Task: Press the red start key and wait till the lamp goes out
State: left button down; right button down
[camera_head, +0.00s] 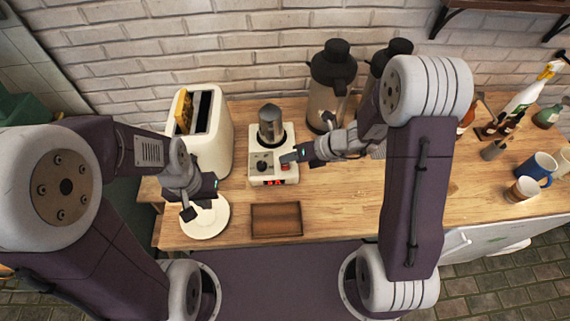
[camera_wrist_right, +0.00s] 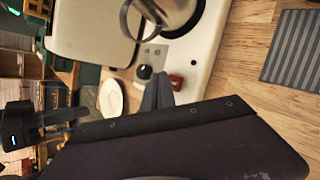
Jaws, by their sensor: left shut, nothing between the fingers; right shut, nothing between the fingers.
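A white machine (camera_head: 283,143) stands on the counter with a metal pitcher (camera_head: 271,124) on its round top. It has a black knob (camera_head: 262,166), a lit red display (camera_head: 274,182) on its front and a red key (camera_head: 285,167). In the right wrist view the red key (camera_wrist_right: 176,82) sits beside the black knob (camera_wrist_right: 144,71). My right gripper (camera_head: 289,158) is shut and empty, its fingertips close to the key; I cannot tell whether they touch. No separate lamp can be made out. My left gripper (camera_head: 188,213) is shut and empty over a white plate (camera_head: 208,225).
A white toaster (camera_head: 222,147) with bread stands left of the machine. A wooden tray (camera_head: 276,219) lies in front. Dark-topped flasks (camera_head: 333,75) stand behind my right arm. Mugs (camera_head: 537,168) and bottles (camera_head: 522,100) are at the right. The counter between is largely clear.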

aim_at(288, 166)
jog(key=shift+f, duration=0.1)
dwell(0.7)
jog(key=shift+f+b, duration=0.3)
jog(key=shift+b, duration=0.1)
jog(key=shift+f+b, duration=0.4)
jog(key=shift+f, duration=0.1)
dwell(0.5)
jog(key=shift+r, duration=0.15)
jog(key=shift+r+p, duration=0.75)
jog(key=shift+p, duration=0.1)
notch_tip(288, 166, up, 5)
jog(key=p, duration=0.5)
jog(key=shift+r, duration=0.1)
dwell(0.5)
